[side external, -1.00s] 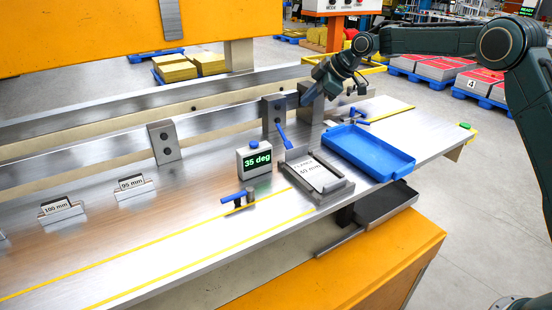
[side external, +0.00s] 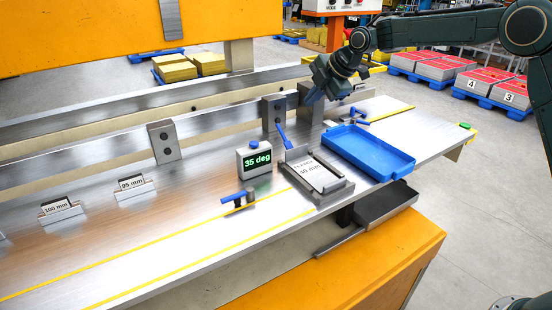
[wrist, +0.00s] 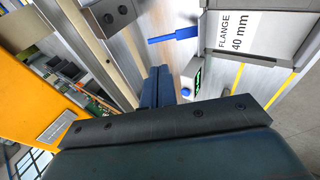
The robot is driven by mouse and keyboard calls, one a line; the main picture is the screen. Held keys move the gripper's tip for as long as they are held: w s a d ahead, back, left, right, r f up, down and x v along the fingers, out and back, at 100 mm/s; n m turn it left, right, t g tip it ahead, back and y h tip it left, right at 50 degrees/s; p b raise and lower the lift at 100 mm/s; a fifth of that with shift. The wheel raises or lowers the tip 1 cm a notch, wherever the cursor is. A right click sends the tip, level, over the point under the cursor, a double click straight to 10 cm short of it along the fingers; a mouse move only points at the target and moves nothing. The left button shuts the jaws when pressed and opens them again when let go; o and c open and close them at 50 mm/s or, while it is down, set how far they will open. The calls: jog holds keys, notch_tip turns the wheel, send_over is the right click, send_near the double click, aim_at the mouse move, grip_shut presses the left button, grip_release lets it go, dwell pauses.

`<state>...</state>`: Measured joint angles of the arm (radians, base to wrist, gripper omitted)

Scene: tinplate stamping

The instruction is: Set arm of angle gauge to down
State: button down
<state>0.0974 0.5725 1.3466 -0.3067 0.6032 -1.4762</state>
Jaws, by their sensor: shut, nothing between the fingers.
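The display box (side external: 254,161), a grey block with a blue knob on top, reads "35 deg" in green and stands mid-bench. A blue lever (side external: 283,137) slants up just right of it, behind the flange plate; I cannot tell for sure that it is the gauge's arm. In the wrist view the blue lever (wrist: 174,35) and the display box (wrist: 190,78) lie ahead of the fingers. My gripper (side external: 313,97) is shut and empty, above the back of the bench, up and right of the lever and apart from it. Its blue fingers (wrist: 157,86) are together in the wrist view.
A plate labelled 40 mm (side external: 312,174) sits in a holder right of the box. A blue tray (side external: 368,151) stands further right. Another blue-handled lever (side external: 238,197) is in front. Steel blocks (side external: 164,142) stand along the back rail.

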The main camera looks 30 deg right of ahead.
jog(key=shift+x, duration=6.8)
jog(key=shift+d+x, duration=0.2)
jog(key=shift+x, duration=0.8)
jog(key=shift+d+x, duration=0.2)
jog(key=shift+x, duration=0.8)
jog(key=shift+w, duration=0.15)
jog(key=shift+r, duration=0.15)
notch_tip(320, 180, up, 13)
jog(key=s+d, duration=0.2)
jog(key=shift+s+d, duration=0.3)
jog(key=shift+s, duration=0.1)
jog(key=shift+r, duration=0.2)
